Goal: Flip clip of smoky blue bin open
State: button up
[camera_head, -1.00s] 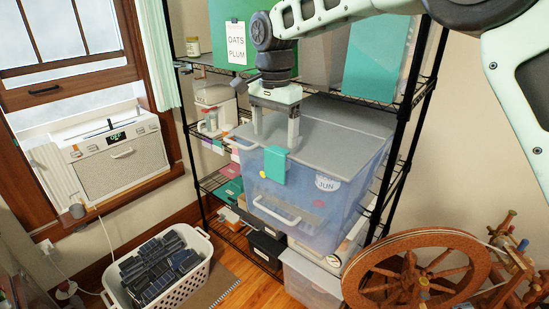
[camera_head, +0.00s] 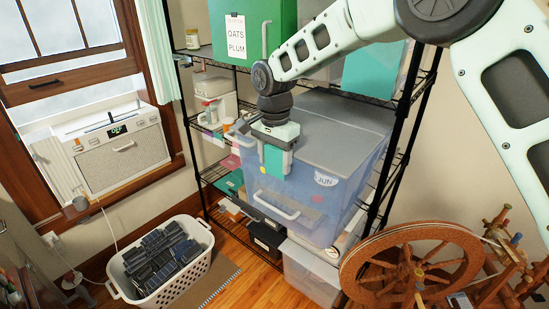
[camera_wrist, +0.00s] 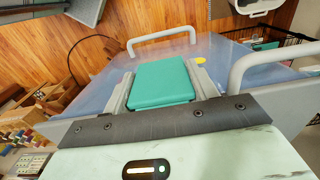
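The smoky blue bin (camera_head: 330,205) is a large see-through tub with a grey lid (camera_head: 335,125), on a rack shelf. The teal clip (camera_head: 273,160) sits at the bin's front upper edge. My gripper (camera_head: 274,160) points down at it, one finger on each side of the clip. In the wrist view the teal clip (camera_wrist: 162,82) fills the space between the fingers of my gripper (camera_wrist: 162,85), which look closed against its sides. The clip's upper end and its hinge are hidden by the gripper. A pale handle (camera_head: 276,207) juts from the bin's front.
The black wire rack (camera_head: 395,165) has posts close to the bin. A green bin (camera_head: 285,30) stands above. A white laundry basket (camera_head: 190,270) is on the floor at left, a wooden spinning wheel (camera_head: 400,265) at right. Open floor lies between them.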

jog(key=shift+c, duration=0.7)
jog(key=b, duration=0.2)
jog(key=t+h+b, duration=0.1)
jog(key=b, duration=0.1)
jog(key=shift+s+a+f+t+h, duration=0.2)
jog(key=shift+f+t+h, duration=0.1)
jog(key=shift+f, duration=0.1)
jog(key=t+h+b, duration=0.1)
jog(key=b, duration=0.1)
jog(key=shift+f+b, duration=0.1)
jog(key=shift+b, duration=0.2)
jog(key=shift+r+t+h+b, duration=0.2)
jog(key=shift+t+h+b, duration=0.2)
jog(key=shift+b, duration=0.45)
jog(key=shift+r, duration=0.1)
jog(key=o, duration=1)
